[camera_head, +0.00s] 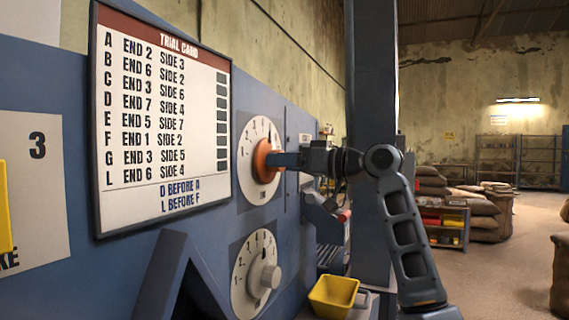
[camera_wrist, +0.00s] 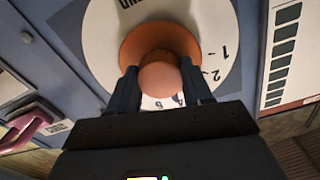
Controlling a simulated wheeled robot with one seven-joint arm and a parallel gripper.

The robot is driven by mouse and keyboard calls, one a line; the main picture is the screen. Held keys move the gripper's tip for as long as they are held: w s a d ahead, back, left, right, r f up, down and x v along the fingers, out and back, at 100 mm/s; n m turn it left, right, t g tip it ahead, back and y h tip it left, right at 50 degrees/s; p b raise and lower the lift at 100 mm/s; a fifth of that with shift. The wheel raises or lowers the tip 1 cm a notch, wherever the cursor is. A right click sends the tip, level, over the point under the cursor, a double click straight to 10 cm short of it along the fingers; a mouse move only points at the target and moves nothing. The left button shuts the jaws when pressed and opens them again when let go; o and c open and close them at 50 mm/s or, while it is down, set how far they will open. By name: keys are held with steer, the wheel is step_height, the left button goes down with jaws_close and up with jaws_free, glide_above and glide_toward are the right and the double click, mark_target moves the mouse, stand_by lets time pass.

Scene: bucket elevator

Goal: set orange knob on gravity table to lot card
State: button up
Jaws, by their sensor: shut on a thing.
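The orange knob (camera_head: 265,161) sits in the middle of the upper white dial (camera_head: 249,184) on the blue panel. My gripper (camera_head: 283,160) reaches it from the right and is shut on it. In the wrist view the orange knob (camera_wrist: 160,76) is between the two dark fingers of my gripper (camera_wrist: 161,92). The numbers 1 and 2 show on the dial (camera_wrist: 105,40) there; others are partly covered by the fingers. The knob's pointer cannot be made out. The trial card (camera_head: 160,120) hangs left of the dial, with rows of END and SIDE numbers and blue lines "D BEFORE A" and "L BEFORE F".
A second dial (camera_head: 240,290) with a grey knob (camera_head: 270,276) is below. A yellow bin (camera_head: 333,296) stands under my arm. A dark column (camera_head: 372,120) rises behind the arm. Stacked sacks (camera_head: 490,220) and shelves are farther back, with open floor at right.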

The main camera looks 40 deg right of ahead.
steer(key=c, duration=0.4)
steer(key=shift+c, duration=0.2)
steer(key=shift+f+n+b, duration=0.1)
steer(key=shift+n+b, duration=0.2)
steer(key=shift+b, duration=0.3)
steer(key=shift+d+n+b, duration=0.15)
steer(key=shift+n+b, duration=4.35)
steer(key=shift+b, duration=0.45)
steer(key=o, duration=1)
